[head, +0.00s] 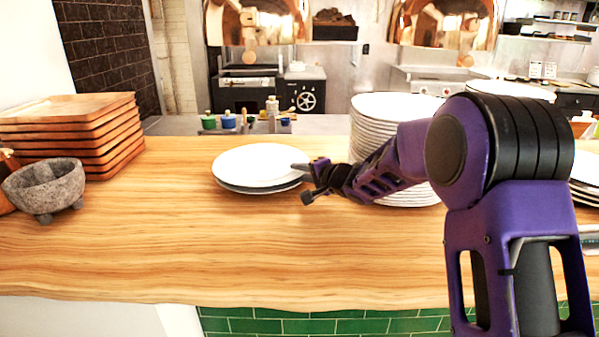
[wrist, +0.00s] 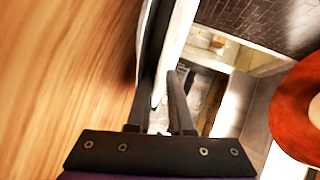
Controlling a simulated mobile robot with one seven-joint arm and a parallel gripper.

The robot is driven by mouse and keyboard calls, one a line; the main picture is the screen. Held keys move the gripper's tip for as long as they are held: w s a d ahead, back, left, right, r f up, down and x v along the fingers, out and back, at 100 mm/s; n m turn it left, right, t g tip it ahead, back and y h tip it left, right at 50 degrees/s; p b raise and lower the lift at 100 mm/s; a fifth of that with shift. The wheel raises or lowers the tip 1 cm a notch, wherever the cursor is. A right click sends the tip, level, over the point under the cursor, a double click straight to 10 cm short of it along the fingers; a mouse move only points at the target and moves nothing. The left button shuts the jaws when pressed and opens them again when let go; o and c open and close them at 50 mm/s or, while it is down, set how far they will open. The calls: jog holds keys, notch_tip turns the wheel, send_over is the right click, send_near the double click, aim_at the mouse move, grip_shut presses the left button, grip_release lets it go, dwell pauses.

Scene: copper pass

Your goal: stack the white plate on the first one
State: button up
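The white plate (head: 258,162) lies almost level at the middle of the wooden counter, directly over a lower plate (head: 258,189) whose darker, shaded edge shows beneath it. I cannot tell whether the two touch all round. My gripper (head: 303,168) is at the white plate's right rim. In the wrist view, the fingers of my gripper (wrist: 161,88) stand close together on both sides of the white plate's rim (wrist: 176,45) and appear shut on it. The far side of the lower plate is hidden.
A tall stack of white plates (head: 375,108) stands right behind my arm. Wooden trays (head: 70,130) and a stone mortar (head: 45,187) stand at the left. Copper lamps (head: 258,22) hang above. The counter's front (head: 230,250) is clear.

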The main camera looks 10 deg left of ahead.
jog(key=p+v, duration=0.1)
jog(key=v, duration=1.1)
jog(key=shift+r+p, duration=0.15)
jog(key=shift+p, duration=0.25)
